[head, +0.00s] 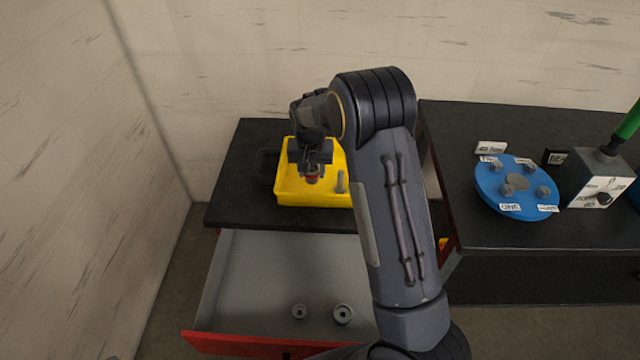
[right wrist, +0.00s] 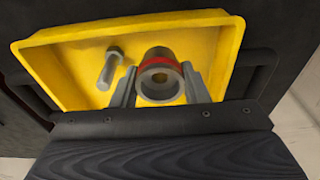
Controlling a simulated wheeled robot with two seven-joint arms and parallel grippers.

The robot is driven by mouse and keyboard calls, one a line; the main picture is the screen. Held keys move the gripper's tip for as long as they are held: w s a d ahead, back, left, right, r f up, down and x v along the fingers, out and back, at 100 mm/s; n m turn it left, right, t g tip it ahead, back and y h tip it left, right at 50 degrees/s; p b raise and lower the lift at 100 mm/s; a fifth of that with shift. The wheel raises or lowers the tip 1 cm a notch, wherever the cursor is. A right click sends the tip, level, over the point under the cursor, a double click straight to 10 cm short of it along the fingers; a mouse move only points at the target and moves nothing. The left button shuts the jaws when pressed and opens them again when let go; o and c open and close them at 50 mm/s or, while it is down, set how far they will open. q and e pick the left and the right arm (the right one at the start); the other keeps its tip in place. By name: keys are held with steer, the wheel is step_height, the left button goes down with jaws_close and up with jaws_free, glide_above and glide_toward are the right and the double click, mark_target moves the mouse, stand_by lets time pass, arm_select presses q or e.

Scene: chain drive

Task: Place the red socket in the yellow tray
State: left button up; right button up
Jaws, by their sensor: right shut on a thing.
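The red socket (right wrist: 161,72) is a grey cylinder with a red band, seen in the right wrist view between the two fingers of my right gripper (right wrist: 158,88). In the head view the red socket (head: 312,175) shows below my right gripper (head: 311,165). My right gripper is shut on the socket, over the yellow tray (head: 290,188). The tray (right wrist: 60,66) fills much of the right wrist view. I cannot tell whether the socket touches the tray floor. My left gripper is not in view.
A grey bolt (right wrist: 110,68) is in the tray, left of the socket in the wrist view. Below the black table (head: 235,195) an open drawer (head: 265,275) holds two grey sockets (head: 343,313). A blue disc (head: 490,188) with labels sits on the right-hand table.

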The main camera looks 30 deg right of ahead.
steer(key=b, duration=0.2)
glide_above(320, 189)
steer(key=f, duration=0.4)
steer(key=shift+s+a+f, duration=0.25)
steer(key=shift+s+a, duration=0.1)
steer(key=shift+a, duration=0.05)
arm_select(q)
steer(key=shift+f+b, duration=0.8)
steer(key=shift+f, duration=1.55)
arm_select(e)
steer(key=shift+w+d+f, duration=0.1)
steer(key=shift+d+f, duration=0.1)
steer(key=shift+f, duration=1.5)
steer(key=shift+f, duration=0.15)
steer(key=o, duration=0.6)
steer(key=shift+o, duration=1)
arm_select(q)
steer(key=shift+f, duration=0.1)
